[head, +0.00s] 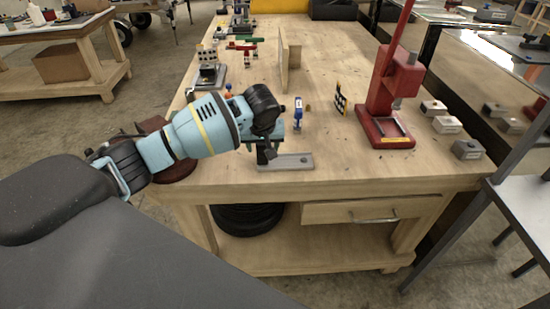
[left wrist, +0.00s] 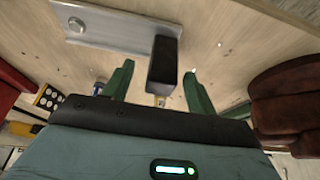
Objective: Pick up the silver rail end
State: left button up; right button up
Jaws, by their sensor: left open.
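In the left wrist view the plate (left wrist: 100,27) is at the top, and the dark block (left wrist: 163,66) reaches between my fingers. My left gripper (head: 265,143) is open above that end of the plate. Its green fingers (left wrist: 158,76) stand apart on both sides of the block, with gaps visible. My right gripper is not in view.
A red press (head: 385,105) stands to the right on the bench (head: 340,170). A small blue item (head: 298,115) and an upright wooden board (head: 284,65) are behind the rail end. Several grey blocks (head: 447,125) lie at the right. Bench right of the rail end is clear.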

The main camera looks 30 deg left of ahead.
pick_arm(q)
jog(key=shift+x, duration=1.85)
jog(key=shift+s, duration=0.2)
grip_shut()
jog(key=shift+r, duration=0.2)
jog(key=shift+r, duration=0.25)
jog(key=r, duration=0.2)
jog(key=shift+s+r, duration=0.25)
jog(key=shift+r, duration=0.1)
jog(key=s+r, duration=0.1)
jog(key=s, duration=1.4)
jog(key=shift+s+d+r, duration=0.2)
jog(key=shift+s+d, duration=0.05)
jog(key=shift+d, duration=0.2)
